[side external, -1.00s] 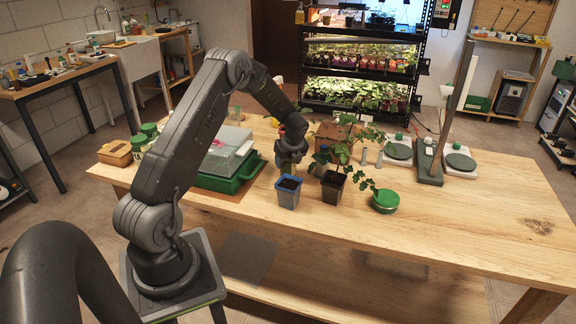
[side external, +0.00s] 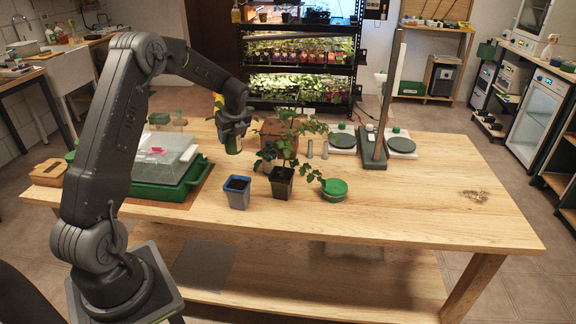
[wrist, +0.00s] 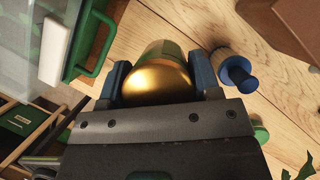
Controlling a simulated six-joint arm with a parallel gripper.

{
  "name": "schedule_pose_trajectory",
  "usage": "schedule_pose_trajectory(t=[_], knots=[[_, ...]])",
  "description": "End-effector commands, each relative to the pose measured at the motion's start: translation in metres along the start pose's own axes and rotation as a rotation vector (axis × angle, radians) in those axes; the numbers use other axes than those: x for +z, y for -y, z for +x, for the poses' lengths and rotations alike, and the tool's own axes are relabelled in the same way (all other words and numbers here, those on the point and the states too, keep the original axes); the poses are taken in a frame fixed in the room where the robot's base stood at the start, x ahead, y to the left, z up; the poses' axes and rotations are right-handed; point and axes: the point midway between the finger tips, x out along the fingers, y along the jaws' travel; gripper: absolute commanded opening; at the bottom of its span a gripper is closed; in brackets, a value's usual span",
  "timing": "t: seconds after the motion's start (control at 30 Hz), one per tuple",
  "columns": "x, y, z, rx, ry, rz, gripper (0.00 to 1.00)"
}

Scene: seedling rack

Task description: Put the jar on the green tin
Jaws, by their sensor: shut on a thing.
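My gripper (side external: 233,132) is shut on the jar (side external: 233,146), holding it above the table behind the blue-rimmed pot. In the wrist view, the jar (wrist: 160,80) shows a gold round end and a greenish side between the two fingers. The green tin (side external: 335,187) is a low round tin on the table to the right of the potted plant. The jar is apart from it, to its left and farther back.
A leafy plant in a dark pot (side external: 281,183) stands between jar and tin. A blue-rimmed pot (side external: 237,193) is in front. A blue-capped bottle (wrist: 235,72), brown box (side external: 278,132) and green tray (side external: 165,192) are nearby.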

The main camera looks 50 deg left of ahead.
Motion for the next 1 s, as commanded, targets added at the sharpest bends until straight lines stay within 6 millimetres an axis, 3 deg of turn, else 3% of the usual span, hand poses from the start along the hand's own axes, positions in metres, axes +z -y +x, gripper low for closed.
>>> schedule_pose_trajectory(t=[0.17, 0.4, 0.6, 0.77, 1.0], knots=[[-0.024, 0.027, -0.022, -0.047, 0.0, 0.105, 0.32], [-0.095, 0.082, -0.076, -0.162, -0.002, 0.384, 0.32], [-0.142, 0.107, -0.112, -0.234, 0.0, 0.557, 0.32], [-0.162, 0.116, -0.122, -0.257, 0.0, 0.616, 0.32], [-0.207, 0.141, -0.112, -0.258, -0.002, 0.627, 0.32]])
